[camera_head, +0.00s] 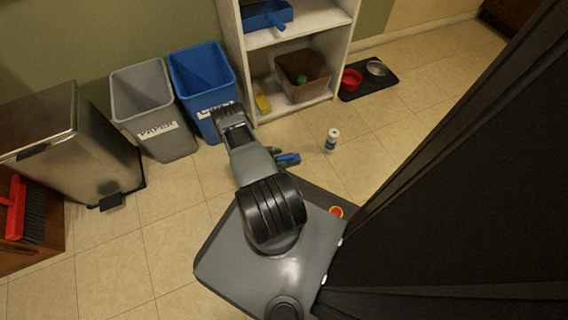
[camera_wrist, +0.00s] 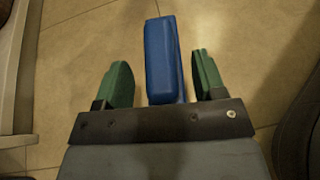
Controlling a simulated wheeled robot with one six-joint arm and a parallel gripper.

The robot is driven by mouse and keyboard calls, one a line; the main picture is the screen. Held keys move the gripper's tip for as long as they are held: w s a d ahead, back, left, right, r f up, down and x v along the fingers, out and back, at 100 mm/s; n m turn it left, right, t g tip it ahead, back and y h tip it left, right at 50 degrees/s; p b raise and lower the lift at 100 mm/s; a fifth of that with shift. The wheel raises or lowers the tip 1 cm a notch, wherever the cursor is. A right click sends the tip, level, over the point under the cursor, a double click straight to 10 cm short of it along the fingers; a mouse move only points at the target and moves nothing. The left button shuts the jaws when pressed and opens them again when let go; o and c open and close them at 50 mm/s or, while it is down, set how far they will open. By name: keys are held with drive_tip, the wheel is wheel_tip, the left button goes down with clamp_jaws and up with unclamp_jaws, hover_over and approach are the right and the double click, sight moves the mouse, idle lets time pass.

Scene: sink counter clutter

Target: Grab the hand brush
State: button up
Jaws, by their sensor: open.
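A blue object, seemingly the hand brush, (camera_head: 289,160) lies on the tiled floor beyond my base; its bristles cannot be made out. In the wrist view its long blue body (camera_wrist: 162,55) points away from the palm, between the two green fingers. My gripper (camera_wrist: 160,72) is open around it, with a gap on each side. The near end of the blue body reaches down to the palm edge, where the rest is hidden. In the head view my gripper (camera_head: 279,154) is partly hidden by my arm.
A spray-can-like bottle (camera_head: 332,140) stands to the right on the floor. Grey (camera_head: 155,110) and blue (camera_head: 203,85) bins, a shelf (camera_head: 236,50) and a metal bin (camera_head: 85,140) line the wall. A red brush (camera_head: 17,207) is at far left. The floor between is clear.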

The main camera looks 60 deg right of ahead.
drive_tip(key=shift+d, duration=0.1)
drive_tip(key=c, duration=1)
